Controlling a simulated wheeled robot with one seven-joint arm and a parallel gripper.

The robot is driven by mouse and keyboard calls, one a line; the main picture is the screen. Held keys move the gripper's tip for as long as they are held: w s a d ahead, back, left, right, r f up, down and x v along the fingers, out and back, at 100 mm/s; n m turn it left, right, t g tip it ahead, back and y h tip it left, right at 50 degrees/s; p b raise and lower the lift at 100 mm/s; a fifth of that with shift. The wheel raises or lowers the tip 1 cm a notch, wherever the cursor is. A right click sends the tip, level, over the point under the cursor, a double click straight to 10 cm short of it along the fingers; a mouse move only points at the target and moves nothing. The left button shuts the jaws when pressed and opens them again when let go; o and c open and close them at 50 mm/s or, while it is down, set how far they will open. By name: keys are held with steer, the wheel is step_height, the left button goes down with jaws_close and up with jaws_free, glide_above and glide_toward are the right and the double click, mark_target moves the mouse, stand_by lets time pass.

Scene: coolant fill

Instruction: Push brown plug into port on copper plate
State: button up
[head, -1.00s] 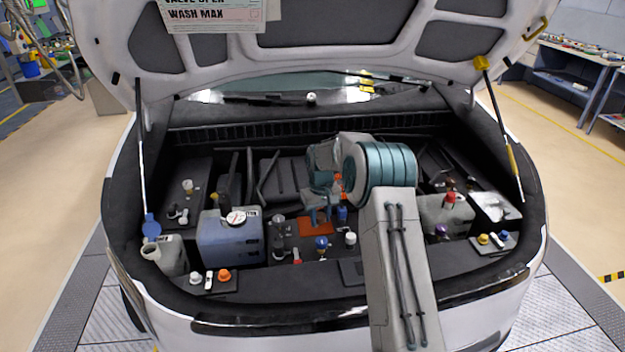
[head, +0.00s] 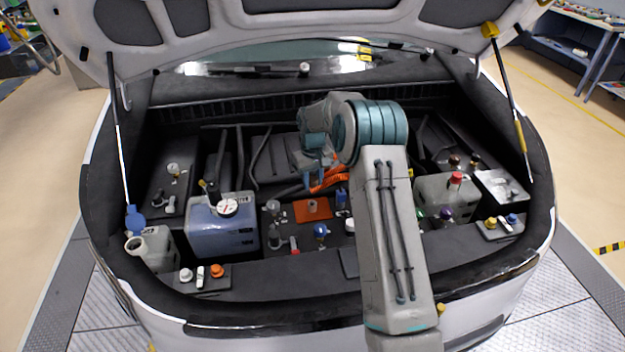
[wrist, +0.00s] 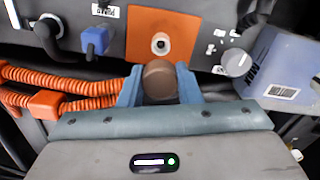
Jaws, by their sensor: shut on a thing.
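The copper plate (head: 312,210) lies in the middle of the engine bay. It is an orange square in the wrist view (wrist: 180,22), with a pale ringed port (wrist: 160,43) in it. My gripper (wrist: 159,88) is shut on the brown plug (wrist: 159,80), a round brown knob between its two blue fingers. The plug appears just short of the port in the wrist view and apart from it; its far end is hidden. In the head view my gripper (head: 316,165) is behind the plate, and the plug cannot be made out there.
Orange corrugated hoses (wrist: 60,77) run beside my gripper. A blue-capped fitting (wrist: 96,40) is near the plate. A bluish tank (head: 222,228) with a white cap stands left of the plate in the head view. Several coloured caps surround it. The raised hood (head: 230,35) hangs above.

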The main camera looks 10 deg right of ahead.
mark_target(312, 178)
steer(key=shift+a+f+b, duration=0.1)
steer(key=shift+f+b, duration=1.7)
steer(key=shift+f, duration=1.1)
steer(key=shift+f+b, duration=1.15)
steer(key=shift+f, duration=0.05)
steer(key=o, duration=1)
steer(key=shift+f, duration=0.1)
step_height(312, 178, up, 14)
steer(key=shift+b, duration=0.9)
